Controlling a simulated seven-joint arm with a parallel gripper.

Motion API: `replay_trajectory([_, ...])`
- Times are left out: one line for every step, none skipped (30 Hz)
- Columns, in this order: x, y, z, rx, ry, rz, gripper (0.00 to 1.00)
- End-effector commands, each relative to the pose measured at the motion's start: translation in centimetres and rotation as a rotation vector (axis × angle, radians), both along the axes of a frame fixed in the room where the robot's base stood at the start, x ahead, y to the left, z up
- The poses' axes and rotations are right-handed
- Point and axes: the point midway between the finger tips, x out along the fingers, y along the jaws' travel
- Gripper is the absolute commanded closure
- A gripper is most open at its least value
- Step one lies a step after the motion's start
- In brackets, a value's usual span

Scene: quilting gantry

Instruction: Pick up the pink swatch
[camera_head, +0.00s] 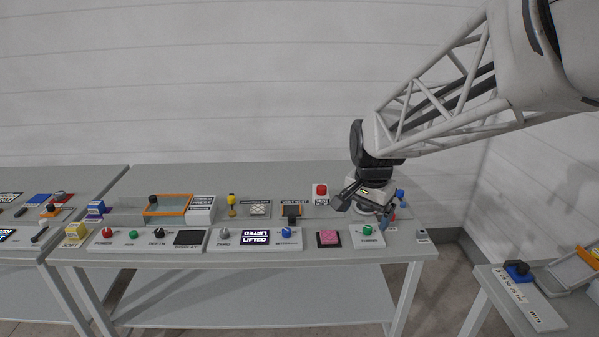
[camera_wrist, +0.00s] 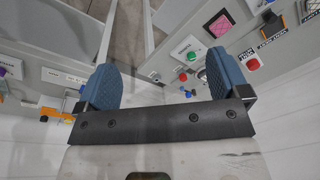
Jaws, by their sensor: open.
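The pink swatch (camera_head: 328,238) lies flat on a dark square pad at the front of the middle table in the head view. It also shows at the upper right of the wrist view (camera_wrist: 219,24). My gripper (camera_head: 362,204) is above the right end of this table, to the right of the swatch and apart from it. In the wrist view its two blue fingers (camera_wrist: 163,88) stand wide apart with nothing between them. The swatch lies beyond the right finger.
A panel with a green knob (camera_head: 367,231) sits just right of the swatch. A panel with a lit "LIFTED" display (camera_head: 255,238) sits to its left. A red button (camera_head: 321,190) stands behind. Another table (camera_head: 540,312) is at lower right, across a floor gap.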

Motion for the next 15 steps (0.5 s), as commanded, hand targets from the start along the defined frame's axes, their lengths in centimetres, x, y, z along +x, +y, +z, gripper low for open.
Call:
replay_trajectory([1.4,0.1,-0.6,0.004,0.008,-0.030,0.06])
replay_trajectory([2.1,0.2,-0.9,0.006,0.010,-0.050,0.06])
replay_trajectory([3.1,0.2,-1.3,0.009,0.015,-0.076,0.06])
replay_trajectory([3.8,0.3,-1.5,0.012,0.017,-0.095,0.06])
replay_trajectory([4.5,0.3,-1.9,0.015,0.021,-0.115,0.06])
replay_trajectory([5.5,0.4,-2.3,0.018,0.024,-0.142,0.06])
replay_trajectory([6.2,0.5,-2.6,0.020,0.028,-0.162,0.06])
replay_trajectory([6.9,0.5,-3.0,0.022,0.031,-0.181,0.06])
replay_trajectory([7.9,0.6,-3.5,0.025,0.034,-0.208,0.06])
replay_trajectory([8.6,0.7,-3.9,0.027,0.038,-0.227,0.06])
replay_trajectory([9.3,0.7,-4.2,0.029,0.040,-0.246,0.06])
replay_trajectory([10.2,0.8,-4.8,0.031,0.045,-0.273,0.06])
replay_trajectory([10.9,0.9,-5.2,0.033,0.047,-0.293,0.06])
replay_trajectory([11.7,1.0,-5.6,0.035,0.050,-0.313,0.06])
replay_trajectory([12.5,1.1,-6.2,0.037,0.054,-0.339,0.06])
